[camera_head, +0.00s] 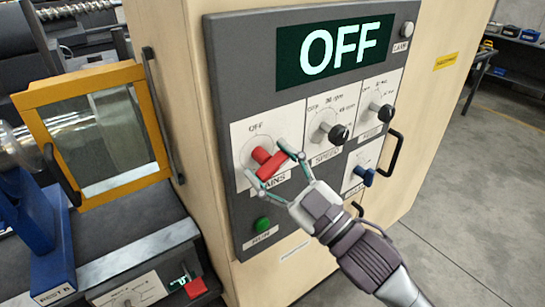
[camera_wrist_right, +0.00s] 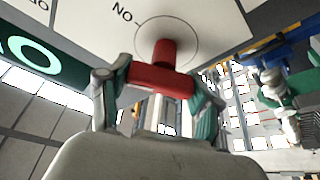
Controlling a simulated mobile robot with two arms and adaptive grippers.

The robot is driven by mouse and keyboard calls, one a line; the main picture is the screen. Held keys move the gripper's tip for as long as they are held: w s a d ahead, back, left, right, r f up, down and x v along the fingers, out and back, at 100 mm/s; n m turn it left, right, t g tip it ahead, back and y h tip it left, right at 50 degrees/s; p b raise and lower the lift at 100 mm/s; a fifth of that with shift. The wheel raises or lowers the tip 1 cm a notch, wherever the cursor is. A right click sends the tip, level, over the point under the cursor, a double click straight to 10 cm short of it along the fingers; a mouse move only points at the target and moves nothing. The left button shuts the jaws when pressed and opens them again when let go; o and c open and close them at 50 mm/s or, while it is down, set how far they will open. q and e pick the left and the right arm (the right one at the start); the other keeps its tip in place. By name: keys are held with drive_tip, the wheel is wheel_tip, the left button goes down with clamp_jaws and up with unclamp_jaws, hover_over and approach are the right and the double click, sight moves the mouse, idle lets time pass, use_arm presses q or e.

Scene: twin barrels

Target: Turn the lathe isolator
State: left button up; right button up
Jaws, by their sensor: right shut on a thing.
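The lathe isolator is a red T-shaped handle (camera_head: 268,162) on a white plate marked MAINS on the grey control panel (camera_head: 222,60). Its bar is tilted in the head view, and an OFF label is above it. My right gripper (camera_head: 277,168) is shut on the handle's bar, with one finger at each end. In the right wrist view the red handle (camera_wrist_right: 160,80) lies between the fingers of the gripper (camera_wrist_right: 160,95), its stem meeting the plate. The panel's display (camera_head: 335,50) reads OFF. My left gripper is not in view.
Two black knobs (camera_head: 338,134) and a blue handle (camera_head: 364,175) sit right of the isolator. A green button (camera_head: 263,224) is below it. A yellow-framed guard (camera_head: 90,80) and a blue block (camera_head: 48,235) are at left. Open floor (camera_head: 455,190) lies to the right.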

drive_tip(key=n+g+p, duration=0.1)
drive_tip(key=n, duration=0.2)
drive_tip(key=n+g+p, duration=0.1)
drive_tip(key=n+p, duration=0.1)
drive_tip(key=n, duration=0.1)
drive_tip(key=shift+r+g+y, duration=0.2)
drive_tip(key=shift+g+y, duration=0.2)
drive_tip(key=n+g+p, duration=0.1)
drive_tip(key=n+p, duration=0.3)
drive_tip(key=n, duration=0.1)
drive_tip(key=shift+g+h+p, duration=0.3)
drive_tip(key=shift+g+p, duration=0.05)
drive_tip(key=shift+g, duration=0.05)
drive_tip(key=n+p, duration=0.2)
drive_tip(key=shift+f+n+g+h, duration=0.2)
drive_tip(key=shift+n+g+h, duration=0.1)
drive_tip(key=shift+f+n+p, duration=0.1)
drive_tip(key=shift+n+p, duration=0.3)
drive_tip(key=shift+p, duration=0.2)
drive_tip(key=shift+f, duration=0.1)
drive_tip(key=o, duration=1.2)
drive_tip(key=shift+a, duration=0.1)
drive_tip(key=shift+c, duration=0.2)
